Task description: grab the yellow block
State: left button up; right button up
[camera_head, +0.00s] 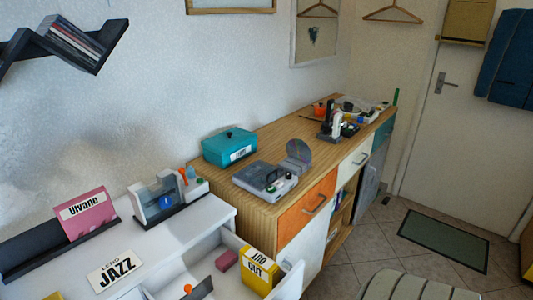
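A yellow block-shaped box (258,272) with a white label in black letters, partly hard to read, stands upright in the open white drawer (291,284) at the bottom of the view. A small pink block (226,259) lies to its left in the same drawer. Another bit of yellow (53,296) shows at the bottom left edge, mostly cut off. I cannot tell from the view which yellow thing is the named block. Neither of my grippers shows in this view.
A dark grey plate (203,288) sits left of the yellow box. A white "JAZZ" card (115,270), a pink "Ulvane" card (86,213) and a clear dispenser (160,198) are on the white cabinet. A wooden sideboard (262,206) stands behind.

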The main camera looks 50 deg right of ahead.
aim_at(259, 272)
jog(key=z, duration=1.5)
jog(key=i+l+u, duration=0.15)
jog(key=l, duration=0.4)
jog(key=l+u, duration=0.2)
jog(key=l, duration=0.35)
jog(key=i, duration=0.05)
